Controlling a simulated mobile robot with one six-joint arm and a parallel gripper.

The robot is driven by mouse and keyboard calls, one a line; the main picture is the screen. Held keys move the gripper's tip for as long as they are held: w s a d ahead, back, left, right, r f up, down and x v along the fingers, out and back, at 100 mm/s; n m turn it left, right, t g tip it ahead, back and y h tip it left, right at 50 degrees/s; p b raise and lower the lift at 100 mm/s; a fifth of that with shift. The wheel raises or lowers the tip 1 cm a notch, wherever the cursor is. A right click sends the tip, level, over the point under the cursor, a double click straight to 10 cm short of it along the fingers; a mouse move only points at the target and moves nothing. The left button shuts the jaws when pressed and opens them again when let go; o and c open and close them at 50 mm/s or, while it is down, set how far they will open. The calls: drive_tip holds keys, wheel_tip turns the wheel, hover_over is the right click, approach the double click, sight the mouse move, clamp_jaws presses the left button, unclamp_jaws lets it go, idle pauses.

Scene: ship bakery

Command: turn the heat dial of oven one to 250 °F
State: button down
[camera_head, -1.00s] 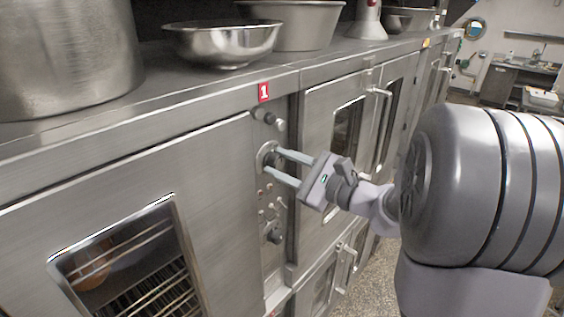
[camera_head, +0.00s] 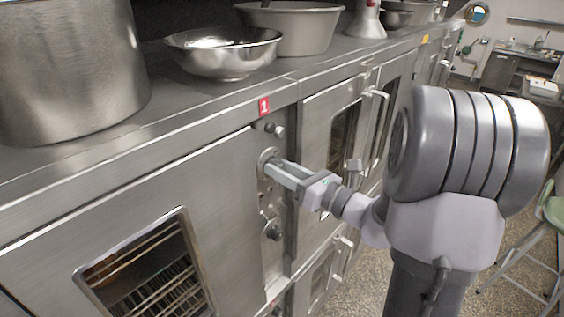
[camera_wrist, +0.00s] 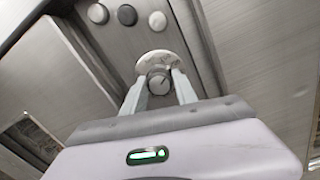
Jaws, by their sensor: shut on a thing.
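The heat dial of oven one is a round metal knob on a pale scale plate, on the narrow control panel (camera_head: 274,215) below the red "1" label (camera_head: 264,106). In the head view my gripper (camera_head: 272,165) covers most of the dial, and the rim of its plate (camera_head: 265,155) shows. In the wrist view the dial (camera_wrist: 158,80) sits between my two fingertips (camera_wrist: 158,84), with its scale plate (camera_wrist: 150,59) above. My gripper is shut on the dial. The scale figures are too small to read.
Other knobs sit above (camera_head: 276,129) and below (camera_head: 272,231) on the panel. Oven one's door (camera_head: 110,220) is at left, and another oven door with a handle (camera_head: 376,94) is at right. A pot (camera_head: 70,75) and bowls (camera_head: 225,55) stand on top. A green chair (camera_head: 553,210) is at right.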

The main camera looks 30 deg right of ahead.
drive_tip(key=shift+m+p, duration=0.6)
drive_tip(key=shift+m, duration=0.3)
drive_tip(key=c, duration=1)
unclamp_jaws()
drive_tip(key=shift+o, duration=0.2)
drive_tip(key=r+b+v, duration=0.1)
drive_tip(key=b+v, duration=0.1)
drive_tip(key=v, duration=1.5)
drive_tip(key=shift+s+f, duration=0.3)
drive_tip(key=shift+f, duration=0.25)
drive_tip(key=shift+a, duration=0.1)
